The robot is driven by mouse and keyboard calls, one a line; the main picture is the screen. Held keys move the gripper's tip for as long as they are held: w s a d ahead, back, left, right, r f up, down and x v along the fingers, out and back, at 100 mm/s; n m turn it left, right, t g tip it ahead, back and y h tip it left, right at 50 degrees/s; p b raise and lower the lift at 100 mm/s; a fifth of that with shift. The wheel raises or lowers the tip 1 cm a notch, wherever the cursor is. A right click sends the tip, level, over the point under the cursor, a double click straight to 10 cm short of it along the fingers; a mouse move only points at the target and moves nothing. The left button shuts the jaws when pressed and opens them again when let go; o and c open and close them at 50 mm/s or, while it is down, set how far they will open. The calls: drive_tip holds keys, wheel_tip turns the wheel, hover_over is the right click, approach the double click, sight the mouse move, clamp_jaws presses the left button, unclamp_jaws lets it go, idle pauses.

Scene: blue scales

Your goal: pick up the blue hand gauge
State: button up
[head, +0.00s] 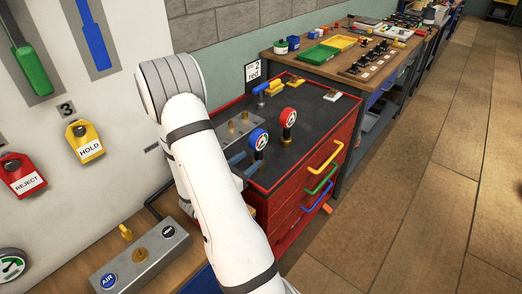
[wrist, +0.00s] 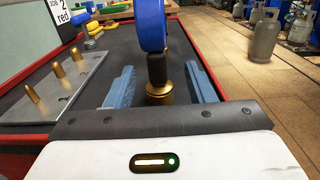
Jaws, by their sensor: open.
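The blue hand gauge (head: 258,138) stands upright on the dark top of the red tool cabinet (head: 318,160). It has a round blue head, a dark neck and a brass base. In the wrist view the blue gauge (wrist: 152,28) is straight ahead, its head cut off by the top edge. My gripper (wrist: 160,82) is open, with one blue finger on each side of the gauge's neck and brass base. Gaps show between the fingers and the gauge. In the head view my gripper (head: 243,166) is low beside the gauge and partly hidden by my arm.
A red hand gauge (head: 289,117) stands close by on the right. A metal plate with brass pegs (wrist: 52,88) lies left of my gripper. A blue-handled tool (head: 266,87) and yellow pieces (head: 275,86) are at the back. The cabinet has a raised red rim.

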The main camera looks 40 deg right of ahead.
sight(255, 153)
drive_tip(key=d, duration=0.2)
drive_tip(key=d+p, duration=0.1)
drive_tip(key=d, duration=0.2)
drive_tip(key=w+d+p, duration=0.1)
drive_tip(key=d, duration=0.1)
drive_tip(key=shift+w+d, duration=0.1)
drive_tip(key=shift+d, duration=0.15)
drive_tip(key=shift+c, duration=0.4)
clamp_jaws()
